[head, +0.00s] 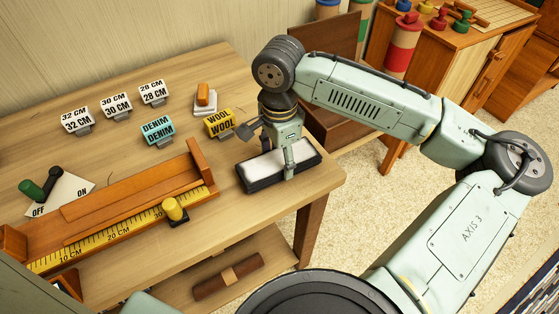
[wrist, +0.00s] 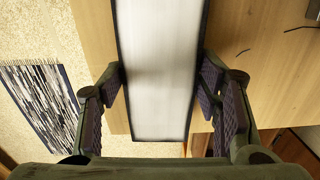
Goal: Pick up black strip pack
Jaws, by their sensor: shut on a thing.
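The black strip pack (head: 258,172) is a long, shallow black block with a white top, at the right end of the wooden table. My gripper (head: 289,165) points down over it, with a finger against its near long side. In the wrist view the pack (wrist: 158,45) runs lengthwise between the two dark padded fingers of my gripper (wrist: 162,88), which close on its long sides. The pack looks level. Its underside is hidden, so I cannot tell whether it touches the table.
On the table (head: 215,60) stand centimetre signs (head: 116,105), a DENIM sign (head: 157,130), a WOOL sign (head: 219,123) and a wooden measuring rail (head: 130,205) with a yellow knob (head: 173,208). An ON/OFF lever (head: 45,185) is at left. A cabinet (head: 460,60) stands behind right.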

